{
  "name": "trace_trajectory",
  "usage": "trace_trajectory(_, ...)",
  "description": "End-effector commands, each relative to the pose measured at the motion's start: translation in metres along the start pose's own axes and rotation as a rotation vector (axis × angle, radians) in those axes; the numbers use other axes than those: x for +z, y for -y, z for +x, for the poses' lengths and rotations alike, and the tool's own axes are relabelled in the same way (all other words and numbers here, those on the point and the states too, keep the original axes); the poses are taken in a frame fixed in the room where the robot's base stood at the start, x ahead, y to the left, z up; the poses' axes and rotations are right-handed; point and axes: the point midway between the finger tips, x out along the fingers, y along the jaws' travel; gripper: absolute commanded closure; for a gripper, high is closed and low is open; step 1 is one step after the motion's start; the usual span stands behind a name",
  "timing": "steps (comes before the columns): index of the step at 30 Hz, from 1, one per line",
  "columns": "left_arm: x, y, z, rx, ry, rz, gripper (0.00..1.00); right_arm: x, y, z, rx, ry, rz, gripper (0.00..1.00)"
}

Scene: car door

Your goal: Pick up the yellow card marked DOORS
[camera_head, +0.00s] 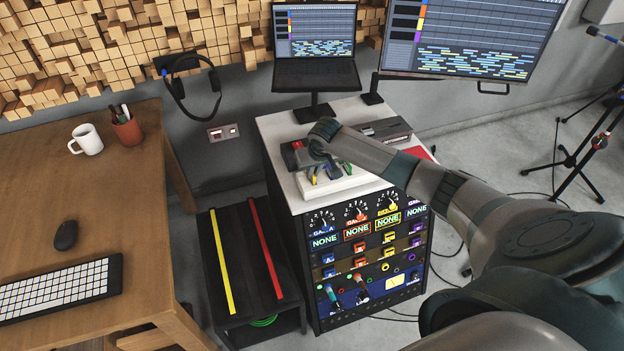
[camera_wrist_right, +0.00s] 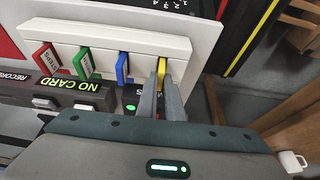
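The yellow card (camera_wrist_right: 161,68) stands in the rightmost slot of a white card rack (camera_wrist_right: 107,40) in the right wrist view; its lettering cannot be read. My right gripper (camera_wrist_right: 161,88) is at this card, its narrow fingers close on either side of it. Whether they press on the card cannot be told. Red (camera_wrist_right: 46,58), green (camera_wrist_right: 84,63) and blue (camera_wrist_right: 122,67) cards stand in the other slots to the left. In the head view my right gripper (camera_head: 326,168) reaches down over the white rack (camera_head: 345,185), and the yellow card is hard to make out. My left gripper is out of view.
A lit NO CARD display (camera_wrist_right: 75,85) sits beside the rack. The rack is on a white-topped cabinet (camera_head: 283,130) with dials. A laptop (camera_head: 315,72) and monitor stand behind. A black bench (camera_head: 248,235) with yellow and red strips stands left, beside a wooden desk (camera_head: 130,220).

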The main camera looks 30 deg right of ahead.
Motion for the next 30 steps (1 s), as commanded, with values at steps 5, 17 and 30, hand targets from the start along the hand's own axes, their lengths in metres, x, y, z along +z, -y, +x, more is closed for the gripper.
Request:
trace_trajectory(5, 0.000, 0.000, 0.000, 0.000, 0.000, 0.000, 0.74, 0.000, 0.000, 0.000, 0.000, 0.000, 0.000, 1.00)
trace_trajectory(17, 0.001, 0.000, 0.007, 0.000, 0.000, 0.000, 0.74, -0.007, 0.000, -0.014, -0.001, -0.003, 0.000, 1.00)
trace_trajectory(30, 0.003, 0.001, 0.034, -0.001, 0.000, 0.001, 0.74, -0.039, -0.053, -0.059, 0.002, -0.002, 0.004, 1.00)
